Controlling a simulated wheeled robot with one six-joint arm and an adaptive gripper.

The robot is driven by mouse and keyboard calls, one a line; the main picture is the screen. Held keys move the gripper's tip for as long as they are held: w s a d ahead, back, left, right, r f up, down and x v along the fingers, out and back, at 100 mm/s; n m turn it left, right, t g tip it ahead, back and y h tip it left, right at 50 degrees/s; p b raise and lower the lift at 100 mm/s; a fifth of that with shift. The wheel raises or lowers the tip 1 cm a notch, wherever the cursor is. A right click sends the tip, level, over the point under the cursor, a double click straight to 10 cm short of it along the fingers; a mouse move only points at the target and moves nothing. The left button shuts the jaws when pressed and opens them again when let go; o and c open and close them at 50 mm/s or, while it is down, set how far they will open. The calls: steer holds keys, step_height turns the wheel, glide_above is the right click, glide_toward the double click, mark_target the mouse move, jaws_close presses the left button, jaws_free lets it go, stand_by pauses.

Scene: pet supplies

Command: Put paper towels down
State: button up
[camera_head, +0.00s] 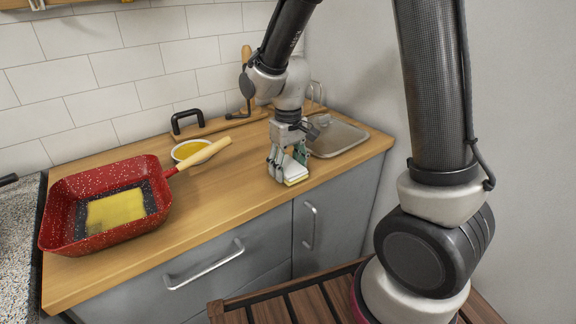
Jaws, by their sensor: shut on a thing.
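My gripper (288,158) is over the front right part of the wooden counter (236,192). It points down and is shut on the paper towels (292,174), a small white stack with a yellowish lower edge. The fingers hide part of the stack. Its lower edge is at or just above the counter top, near the front edge; I cannot tell whether it touches.
A red speckled pan (60,212) with a yellow patch inside stands at left, its wooden handle (205,152) pointing right. A small bowl (186,151) stands behind the handle. A metal sink or tray (340,138) is at right. Bare counter lies between pan and gripper.

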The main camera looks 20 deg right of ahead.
mark_target(288, 165)
steer(key=o, duration=1.1)
steer(key=shift+f, duration=0.1)
step_height(288, 165, up, 12)
steer(key=s+d+r+m+t, duration=0.1)
steer(key=s+d+r, duration=0.1)
steer(key=s+d, duration=0.3)
steer(key=s+d+r+m+t, duration=0.1)
steer(key=s+d+r, duration=0.1)
steer(key=s+d, duration=0.3)
steer(key=s+d+r+m+t, duration=0.1)
steer(key=s+d+r+t, duration=0.1)
steer(key=s+d, duration=0.3)
steer(key=shift+s+r+m, duration=0.1)
steer(key=shift+s+r, duration=0.1)
steer(key=shift+s, duration=0.45)
steer(key=shift+s+r+m, duration=0.1)
steer(key=shift+s+r, duration=0.1)
steer(key=shift+s, duration=0.45)
steer(key=shift+s+r+m, duration=0.1)
steer(key=shift+s+r, duration=0.1)
steer(key=shift+s, duration=0.45)
